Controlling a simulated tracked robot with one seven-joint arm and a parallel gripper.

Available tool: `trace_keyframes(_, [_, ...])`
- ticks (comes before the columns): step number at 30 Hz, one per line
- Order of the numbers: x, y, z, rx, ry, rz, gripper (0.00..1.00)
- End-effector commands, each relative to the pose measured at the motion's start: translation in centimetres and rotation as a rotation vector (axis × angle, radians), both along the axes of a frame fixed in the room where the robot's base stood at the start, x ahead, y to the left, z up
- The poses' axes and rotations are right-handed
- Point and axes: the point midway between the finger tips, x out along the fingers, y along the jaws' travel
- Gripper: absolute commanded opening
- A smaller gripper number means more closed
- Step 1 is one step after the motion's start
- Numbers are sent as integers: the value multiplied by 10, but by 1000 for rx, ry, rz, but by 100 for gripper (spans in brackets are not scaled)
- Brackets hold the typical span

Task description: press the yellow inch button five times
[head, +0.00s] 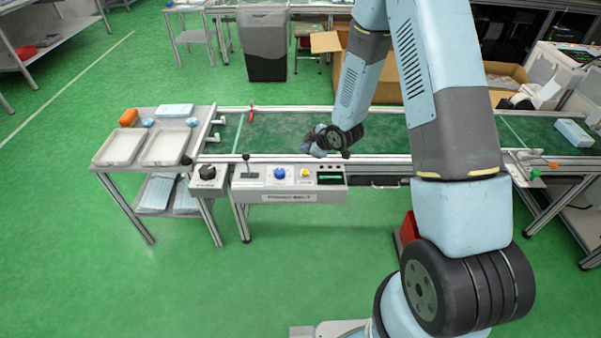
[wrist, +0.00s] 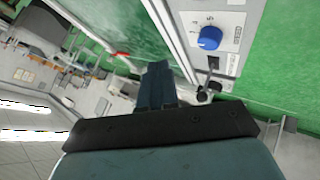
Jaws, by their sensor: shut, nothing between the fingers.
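The yellow inch button (head: 305,172) is a small knob on the grey control panel (head: 290,197) at the front of the conveyor in the head view. It sits right of the blue knob (head: 279,173) and left of a small dark display with green light (head: 330,178). My gripper (head: 318,142) is above the conveyor's near edge, above and slightly right of the yellow button, apart from it. In the wrist view my gripper (wrist: 157,75) is shut and empty, with the blue knob (wrist: 210,38) to its right. The yellow button does not show in the wrist view.
A black lever (head: 246,163) and a black rotary knob (head: 207,172) stand left on the panel side. The green conveyor belt (head: 285,128) is mostly clear. A table with white trays (head: 120,147) stands at left.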

Motion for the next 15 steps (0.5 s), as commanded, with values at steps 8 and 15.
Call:
trace_keyframes(8, [0, -1, 1, -28, -23, 36, 0])
trace_keyframes(15, [0, -1, 0, -27, -22, 34, 0])
